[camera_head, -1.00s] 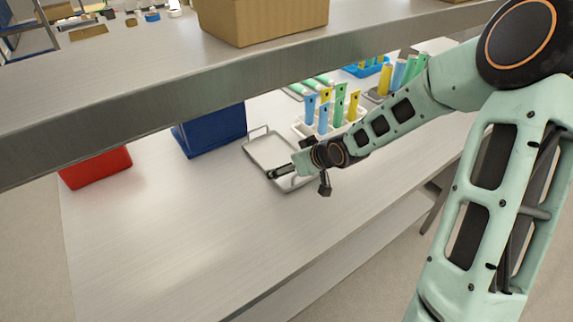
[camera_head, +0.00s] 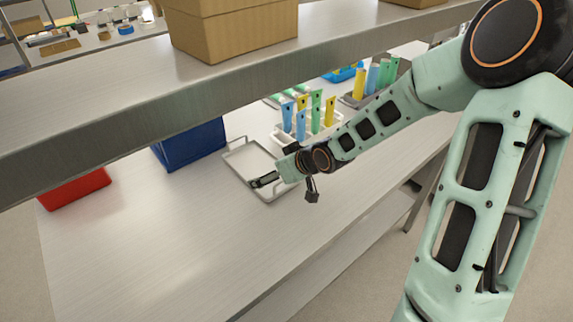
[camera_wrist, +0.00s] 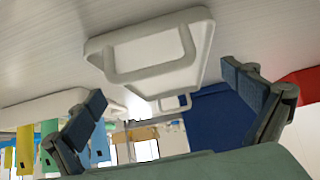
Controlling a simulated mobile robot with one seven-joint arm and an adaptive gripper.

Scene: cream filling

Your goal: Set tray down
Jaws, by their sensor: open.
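The white tray (camera_head: 243,159) lies flat on the worktable and is empty, with an upright handle at each end. In the wrist view the tray (camera_wrist: 170,62) shows with its near handle in front of my fingers. My gripper (camera_head: 262,180) is at the tray's front right part in the head view. In the wrist view my gripper (camera_wrist: 165,100) is open, its two dark finger pads wide apart with nothing between them. Whether the fingers touch the tray is hard to tell.
A blue bin (camera_head: 190,145) stands left of the tray and a red bin (camera_head: 75,190) farther left. A white rack (camera_head: 283,135) with several coloured tubes stands behind my wrist. A shelf (camera_head: 130,95) with cardboard boxes (camera_head: 232,35) hangs above. The table's front left is clear.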

